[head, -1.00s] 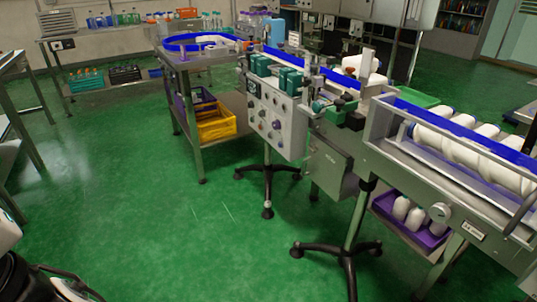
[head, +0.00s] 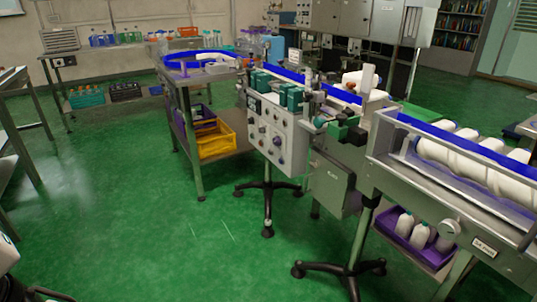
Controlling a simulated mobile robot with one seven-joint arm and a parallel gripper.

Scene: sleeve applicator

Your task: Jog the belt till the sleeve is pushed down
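The sleeve applicator machine stands right of centre in the head view, with a grey control panel (head: 272,132) carrying several small knobs and green blocks on top. Its narrow belt with blue edges (head: 310,80) runs from the round infeed table (head: 196,66) toward the front right. Near the machine's middle stand a white upright part (head: 367,78) and a white bottle-like item (head: 352,79). I cannot make out the sleeve or tell which knob jogs the belt. My gripper is not in view; only a dark and white part of my own body shows at the lower left edge.
At the right a trough with blue edges (head: 440,188) holds several white bottles (head: 475,155). A purple crate (head: 405,228) with white bottles sits below it. Black-footed stands (head: 268,190) reach onto the floor. A yellow crate (head: 216,143) is under the infeed table. The green floor at left is open.

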